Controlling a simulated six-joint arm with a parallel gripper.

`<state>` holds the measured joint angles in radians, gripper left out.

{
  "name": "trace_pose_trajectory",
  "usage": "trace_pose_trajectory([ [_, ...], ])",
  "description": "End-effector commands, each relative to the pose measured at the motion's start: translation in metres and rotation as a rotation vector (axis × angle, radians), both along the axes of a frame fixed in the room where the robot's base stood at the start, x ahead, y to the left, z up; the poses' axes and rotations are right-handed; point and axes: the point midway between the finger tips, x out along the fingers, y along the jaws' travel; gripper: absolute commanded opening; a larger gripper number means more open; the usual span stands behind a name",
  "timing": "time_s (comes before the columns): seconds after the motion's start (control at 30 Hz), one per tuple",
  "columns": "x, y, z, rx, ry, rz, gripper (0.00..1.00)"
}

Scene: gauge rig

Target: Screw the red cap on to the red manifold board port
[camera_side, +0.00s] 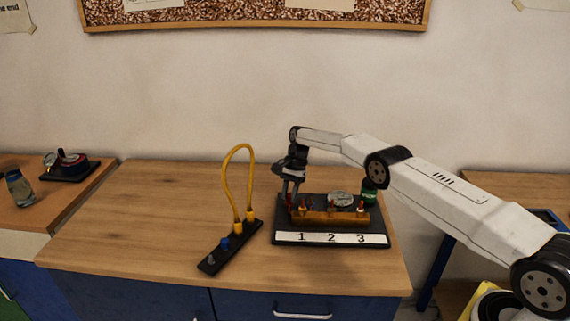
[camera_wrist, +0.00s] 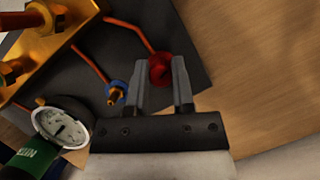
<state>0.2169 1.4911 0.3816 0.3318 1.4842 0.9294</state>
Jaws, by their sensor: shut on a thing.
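My gripper (camera_wrist: 162,85) is shut on the red cap (camera_wrist: 160,68), which sits between the fingertips. In the side view my gripper (camera_side: 291,196) points down at the back left of the black manifold board (camera_side: 283,237). In the wrist view a red line on the board runs up to the cap. The red port is not visible; the cap and fingers cover that spot, and I cannot tell whether the cap touches it. A blue-ringed port (camera_wrist: 115,93) with a brass stub stands beside the fingers, at the end of another red line.
A brass manifold block (camera_side: 330,218) with red-topped parts, a gauge (camera_wrist: 62,124) and a green cylinder (camera_side: 369,190) crowd the board. Left of it is a black strip (camera_side: 212,263) with a yellow hose (camera_side: 229,180) and a blue part (camera_side: 225,242). The table's left side is clear.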

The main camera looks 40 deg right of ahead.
Motion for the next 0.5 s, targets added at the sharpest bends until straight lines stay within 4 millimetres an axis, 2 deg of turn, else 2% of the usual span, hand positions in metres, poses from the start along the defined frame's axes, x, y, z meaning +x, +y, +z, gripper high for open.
trace_pose_trajectory([
  [0.03, -0.0045, -0.0046, -0.0011, -0.002, 0.019, -0.006, 0.0],
  [0.5, -0.0061, -0.0065, -0.0014, -0.003, 0.024, -0.201, 0.0],
])
